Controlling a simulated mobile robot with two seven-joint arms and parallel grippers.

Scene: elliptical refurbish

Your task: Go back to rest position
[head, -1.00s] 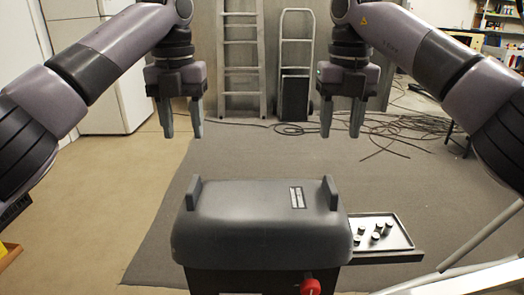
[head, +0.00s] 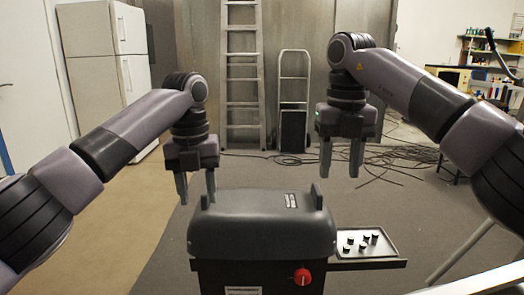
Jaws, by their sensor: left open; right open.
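My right gripper (head: 340,160) hangs fingers-down above and behind the machine's right upright. It is open and empty, with its two fingers apart. The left gripper is lower in the picture than the right. The machine has a rounded grey top and a red knob (head: 302,277) on its front.
A tray (head: 378,251) with several small dark cylinders sits on a shelf at the machine's right. A ladder (head: 243,75), a hand truck (head: 293,100) and loose cables (head: 400,160) are at the back wall. A white fridge (head: 105,75) stands at left.

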